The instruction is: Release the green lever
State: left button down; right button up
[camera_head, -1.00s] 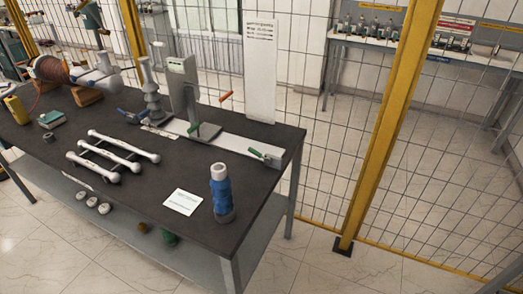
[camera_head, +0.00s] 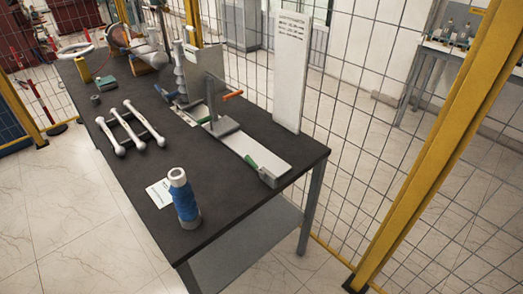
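The green lever (camera_head: 251,162) is a small handle at the near right end of a long light-grey base plate (camera_head: 243,147) on the dark table. It sits beside a small grey block at the plate's end. An orange-handled lever (camera_head: 232,95) sticks out from the upright grey fixture (camera_head: 205,85) farther back on the same plate. Neither of my grippers shows in the head view.
A blue and grey cylinder (camera_head: 184,198) stands near the table's front edge, by a white paper card (camera_head: 159,192). White rods (camera_head: 130,126) lie to the left. A white panel (camera_head: 291,72) stands behind the plate. A wire fence with a yellow post (camera_head: 440,160) borders the table.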

aim_at(262, 174)
jog(key=i+l+u, duration=0.1)
jog(key=i+l, duration=0.25)
jog(key=l, duration=0.15)
jog(key=i+l+u, duration=0.15)
jog(key=i+l, duration=0.2)
jog(key=l, duration=0.15)
